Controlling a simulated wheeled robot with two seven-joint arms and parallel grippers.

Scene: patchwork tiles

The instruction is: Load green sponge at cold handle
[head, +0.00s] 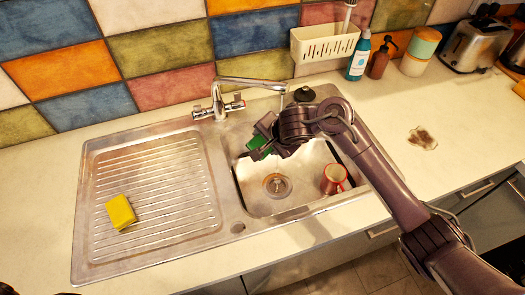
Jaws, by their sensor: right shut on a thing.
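My right gripper (264,137) is over the back left part of the sink basin, shut on the green sponge (257,145). The gripper's fingers hide part of the sponge. The tap (221,101) stands behind the sink, with its spout reaching right over the basin and a handle on each side of its base. The sponge is to the right of and below the tap's right handle (239,103), apart from it in the picture. I cannot tell which handle is the cold one.
A yellow sponge (121,212) lies on the ribbed drainboard (165,170). A red mug (334,179) stands in the basin (262,204). A white caddy (324,44), bottles (359,56) and a toaster (475,44) line the back.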

